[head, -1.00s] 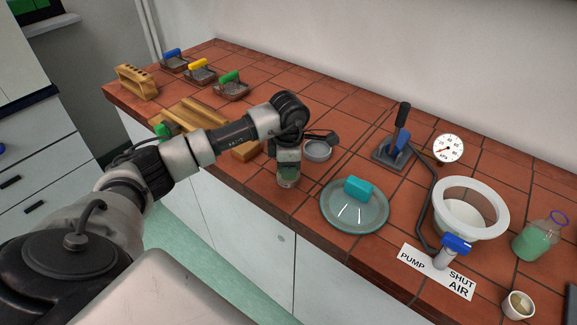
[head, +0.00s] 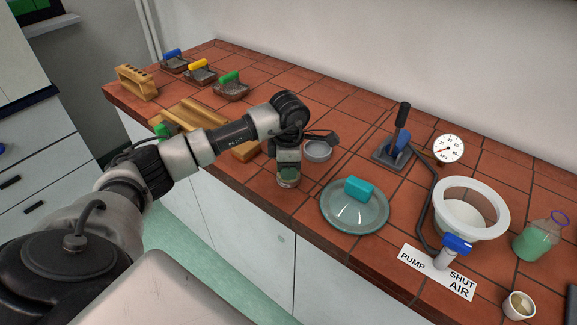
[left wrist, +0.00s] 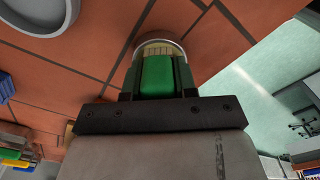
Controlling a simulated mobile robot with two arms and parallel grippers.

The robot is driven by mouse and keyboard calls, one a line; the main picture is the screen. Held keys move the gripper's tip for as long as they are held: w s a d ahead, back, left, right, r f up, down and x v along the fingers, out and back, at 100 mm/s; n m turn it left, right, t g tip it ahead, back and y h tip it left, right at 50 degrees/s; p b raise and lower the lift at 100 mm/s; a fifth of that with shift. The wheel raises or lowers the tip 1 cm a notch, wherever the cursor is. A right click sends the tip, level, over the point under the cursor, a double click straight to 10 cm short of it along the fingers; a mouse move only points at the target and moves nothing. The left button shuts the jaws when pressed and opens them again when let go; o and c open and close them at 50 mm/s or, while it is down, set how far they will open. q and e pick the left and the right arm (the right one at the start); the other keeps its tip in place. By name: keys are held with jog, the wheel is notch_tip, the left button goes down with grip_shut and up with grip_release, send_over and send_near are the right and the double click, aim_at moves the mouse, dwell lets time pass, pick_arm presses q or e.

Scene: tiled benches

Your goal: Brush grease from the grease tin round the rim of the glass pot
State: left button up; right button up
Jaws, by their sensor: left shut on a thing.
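My left gripper (head: 288,165) points down near the bench's front edge, shut on a green-handled brush (left wrist: 157,78). In the left wrist view, pale bristles show beyond the handle, inside the round rim of a small glass jar (head: 288,183) below the gripper. I cannot tell whether the bristles touch it. A round grey dish (head: 317,151), which looks like the grease tin, stands just right of the gripper; its edge shows in the left wrist view (left wrist: 28,14). The pot (head: 497,203) with a broad whitish rim stands open at the right. My right gripper is not in view.
A glass lid (head: 342,217) with a teal knob lies between gripper and pot. A lever pump (head: 393,150), dark hose, gauge (head: 448,148) and blue-handled valve (head: 457,243) surround the pot. A green flask (head: 534,239) and small cup (head: 519,305) stand right.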

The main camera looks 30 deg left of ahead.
pick_arm(q)
jog(key=shift+r+p, duration=2.05)
jog(key=shift+r, duration=1.45)
jog(key=s+d+m, duration=1.3)
jog(key=s+m, duration=0.1)
jog(key=m, duration=1.1)
jog(key=shift+s+d+r, duration=0.2)
jog(key=shift+s+r, duration=0.05)
jog(key=shift+s, duration=0.15)
